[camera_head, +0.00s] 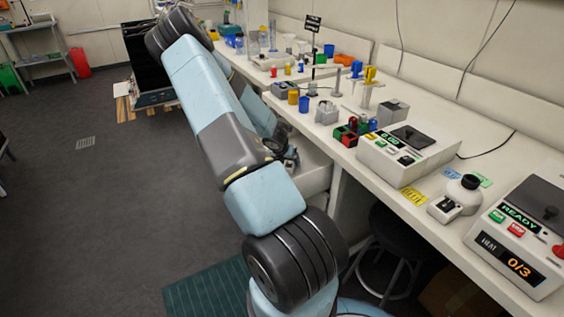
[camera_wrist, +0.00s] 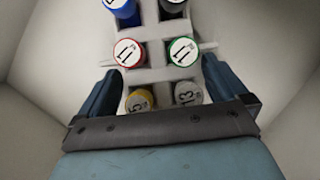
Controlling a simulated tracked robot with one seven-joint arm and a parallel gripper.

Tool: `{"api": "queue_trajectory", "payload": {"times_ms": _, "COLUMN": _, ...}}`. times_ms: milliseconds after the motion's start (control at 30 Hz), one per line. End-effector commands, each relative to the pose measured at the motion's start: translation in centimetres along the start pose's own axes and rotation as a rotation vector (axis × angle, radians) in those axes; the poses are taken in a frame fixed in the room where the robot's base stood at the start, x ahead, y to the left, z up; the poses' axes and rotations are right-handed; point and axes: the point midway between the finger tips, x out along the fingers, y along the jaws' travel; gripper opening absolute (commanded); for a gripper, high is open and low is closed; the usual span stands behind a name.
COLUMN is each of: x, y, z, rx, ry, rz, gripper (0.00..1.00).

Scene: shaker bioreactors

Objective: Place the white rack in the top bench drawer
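The white rack (camera_wrist: 157,60) shows in the wrist view, carrying several capped tubes with numbered lids in blue, black, red, green, yellow and grey. My gripper (camera_wrist: 160,88) has one dark blue finger on each side of it, and the fingers appear closed against its sides. In the head view, my gripper (camera_head: 289,156) is partly hidden behind my arm, at the opening of a pulled-out white bench drawer (camera_head: 317,177). Pale walls (camera_wrist: 35,120) surround the rack in the wrist view. Whether the rack touches the drawer floor cannot be told.
The white bench (camera_head: 440,205) runs along the right with a READY device (camera_head: 525,235), another device with a dark lid (camera_head: 405,150), and coloured blocks (camera_head: 352,130). A dark stool (camera_head: 395,240) stands under the bench. The grey floor at left is open.

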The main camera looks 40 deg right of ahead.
Motion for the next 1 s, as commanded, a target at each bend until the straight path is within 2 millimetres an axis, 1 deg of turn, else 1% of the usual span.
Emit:
{"api": "queue_trajectory", "payload": {"times_ms": 200, "x": -0.2, "y": 0.0, "z": 0.1, "rx": 0.001, "ry": -0.001, "rz": 0.001, "gripper": 1.00}}
{"api": "queue_trajectory", "payload": {"times_ms": 367, "x": -1.1, "y": -0.1, "z": 0.7, "rx": 0.002, "ry": -0.002, "rz": 0.002, "gripper": 1.00}}
{"api": "queue_trajectory", "payload": {"times_ms": 600, "x": -4.5, "y": 0.0, "z": 0.6, "rx": 0.001, "ry": -0.001, "rz": 0.002, "gripper": 1.00}}
{"api": "queue_trajectory", "payload": {"times_ms": 1000, "x": -9.7, "y": 0.0, "z": 0.6, "rx": 0.000, "ry": -0.001, "rz": 0.002, "gripper": 1.00}}
